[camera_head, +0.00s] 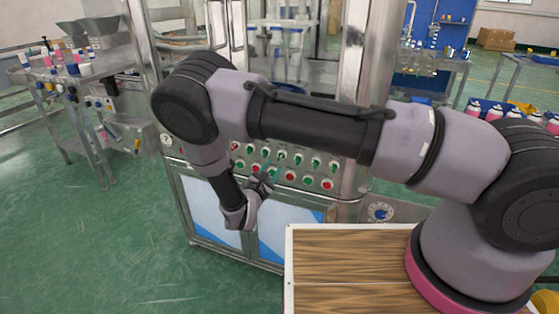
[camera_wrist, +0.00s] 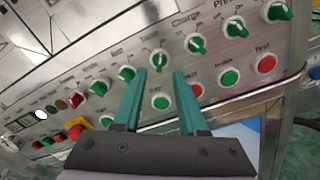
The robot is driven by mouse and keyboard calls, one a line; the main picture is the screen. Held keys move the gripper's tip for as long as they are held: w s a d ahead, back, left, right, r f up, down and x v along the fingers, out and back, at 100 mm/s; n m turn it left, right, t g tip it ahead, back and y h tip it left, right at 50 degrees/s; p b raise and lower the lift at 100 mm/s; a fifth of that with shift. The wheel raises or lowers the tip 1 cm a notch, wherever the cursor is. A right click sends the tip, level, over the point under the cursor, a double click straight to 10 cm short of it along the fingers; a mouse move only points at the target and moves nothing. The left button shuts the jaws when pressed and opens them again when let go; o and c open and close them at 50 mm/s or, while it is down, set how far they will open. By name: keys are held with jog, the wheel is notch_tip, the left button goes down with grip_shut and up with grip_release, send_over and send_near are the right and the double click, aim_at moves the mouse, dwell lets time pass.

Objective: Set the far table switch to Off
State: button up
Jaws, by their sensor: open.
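The switch panel (camera_wrist: 65,87) carries a row of green rotary switches, some with small Off and On labels. My gripper (camera_wrist: 162,74) is open in the wrist view, its two green fingers pointing at the panel. A green rotary switch (camera_wrist: 158,60) shows between and just beyond the fingertips; its knob looks about upright, and I cannot tell contact. Another green switch (camera_wrist: 127,73) lies to its left and one (camera_wrist: 196,45) to its right. Labels are too blurred to tell which is the table switch. In the head view my gripper (camera_head: 268,178) is at the panel front, small and partly hidden.
Below the row are green buttons (camera_wrist: 161,102) and a red Test button (camera_wrist: 265,64). A red knob (camera_wrist: 76,132) sits lower left. A wood-topped table (camera_head: 345,268) stands in front of the machine. Green floor (camera_head: 110,245) is open at left.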

aim_at(279, 159)
jog(key=x, duration=0.5)
jog(key=shift+w+d, duration=0.15)
jog(key=shift+w, duration=0.2)
grip_shut()
